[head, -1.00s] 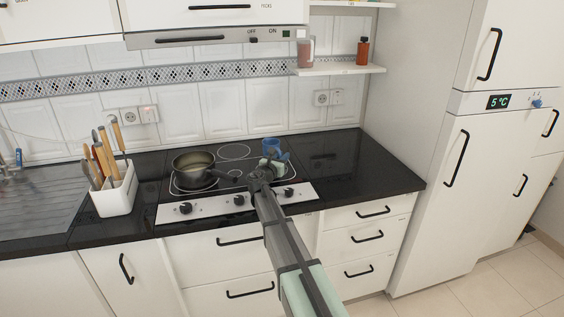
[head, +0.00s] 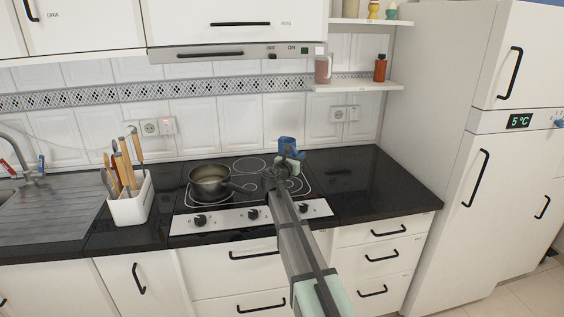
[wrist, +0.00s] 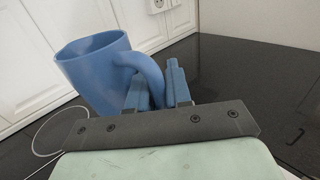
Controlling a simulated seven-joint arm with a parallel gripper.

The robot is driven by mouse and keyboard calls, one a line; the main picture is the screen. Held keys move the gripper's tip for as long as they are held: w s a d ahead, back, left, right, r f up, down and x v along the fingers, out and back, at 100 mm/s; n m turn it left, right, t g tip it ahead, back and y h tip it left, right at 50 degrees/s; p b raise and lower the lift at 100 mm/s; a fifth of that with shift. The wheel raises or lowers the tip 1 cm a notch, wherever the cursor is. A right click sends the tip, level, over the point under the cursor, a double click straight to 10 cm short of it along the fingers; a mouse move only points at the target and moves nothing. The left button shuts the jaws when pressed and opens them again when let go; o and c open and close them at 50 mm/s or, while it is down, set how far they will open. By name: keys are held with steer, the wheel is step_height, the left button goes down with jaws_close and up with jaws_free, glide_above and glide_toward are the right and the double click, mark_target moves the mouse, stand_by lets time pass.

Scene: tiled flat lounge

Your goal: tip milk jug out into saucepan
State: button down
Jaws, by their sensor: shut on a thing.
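The blue milk jug (head: 287,144) is in my gripper, above the right part of the hob. In the wrist view the jug (wrist: 98,75) looks roughly upright with its open top up, and its handle lies between my fingers. My gripper (wrist: 160,85) is shut on the handle. The jug's contents are hidden. The dark saucepan (head: 209,183) stands on the left part of the hob, to the left of the jug, its handle pointing right toward my arm.
A white utensil holder (head: 130,207) stands on the counter left of the hob (head: 250,165). A shelf (head: 352,87) with a pink jug (head: 323,69) and a brown bottle (head: 380,68) hangs behind on the right. The black counter (head: 385,180) right of the hob is clear.

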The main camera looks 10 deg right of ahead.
steer(key=w+a+n+t+y, duration=0.2)
steer(key=w+a+n+y, duration=0.25)
steer(key=w, duration=0.35)
steer(key=w+a+n+t+y, duration=0.35)
steer(key=w+y, duration=0.25)
steer(key=w, duration=0.2)
steer(key=w+a+f+n+g+y, duration=0.2)
steer(key=a+n+g+y, duration=0.2)
steer(key=n+g+y, duration=0.1)
steer(key=w+a+f+n+g+y, duration=0.2)
steer(key=a+n+g+y, duration=0.3)
steer(key=y, duration=0.2)
steer(key=w+a+f+n+g+y, duration=0.2)
steer(key=w+a+n+g+y, duration=0.1)
steer(key=y, duration=0.4)
steer(key=shift+a+f+n+g, duration=0.15)
steer(key=shift+a+n+g, duration=0.2)
steer(key=shift+n+g, duration=0.25)
steer(key=shift+a+f+n+g, duration=0.15)
steer(key=shift+a+n+g, duration=0.25)
steer(key=shift+n, duration=0.3)
steer(key=shift+s+d+g, duration=0.15)
steer(key=shift+s+g, duration=0.05)
steer(key=shift+g, duration=0.15)
steer(key=shift+s+n, duration=0.1)
steer(key=shift+n, duration=0.2)
